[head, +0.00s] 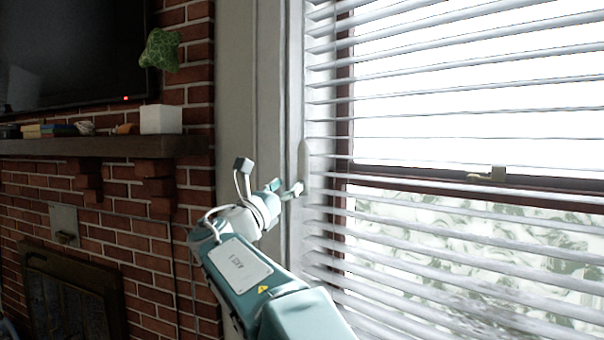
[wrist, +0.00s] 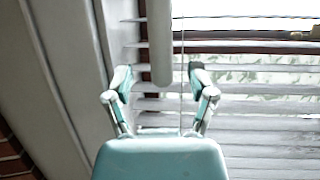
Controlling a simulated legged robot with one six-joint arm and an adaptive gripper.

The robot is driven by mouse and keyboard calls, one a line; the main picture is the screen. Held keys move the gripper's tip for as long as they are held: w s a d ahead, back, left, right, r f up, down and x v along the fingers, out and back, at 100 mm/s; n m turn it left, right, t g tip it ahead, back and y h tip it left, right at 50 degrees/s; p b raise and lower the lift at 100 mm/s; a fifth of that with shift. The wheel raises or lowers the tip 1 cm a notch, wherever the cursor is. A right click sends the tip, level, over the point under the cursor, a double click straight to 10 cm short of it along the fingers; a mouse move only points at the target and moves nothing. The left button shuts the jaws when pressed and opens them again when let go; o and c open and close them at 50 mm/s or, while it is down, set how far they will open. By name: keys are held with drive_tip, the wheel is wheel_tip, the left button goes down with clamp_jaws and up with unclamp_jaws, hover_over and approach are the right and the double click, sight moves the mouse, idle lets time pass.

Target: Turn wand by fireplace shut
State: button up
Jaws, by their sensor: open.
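The wand (wrist: 159,45) is a pale grey rod hanging in front of the blinds. In the wrist view its lower end is between the two open fingers of my gripper (wrist: 160,80), with gaps on both sides. In the head view the wand (head: 304,160) hangs at the left edge of the window, and my gripper (head: 292,190) is beside its lower part. The blinds (head: 450,235) have tilted slats with gaps that show the bright outside. I cannot tell the exact depth between fingers and wand.
A thin cord (wrist: 182,60) hangs just right of the wand. The window frame (head: 262,110) is close on the left. A brick fireplace (head: 130,240) with a wooden mantel (head: 90,146) stands further left, bearing a white box (head: 161,119) and several small objects.

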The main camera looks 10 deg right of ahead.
sight(299, 175)
drive_tip(key=x, duration=0.6)
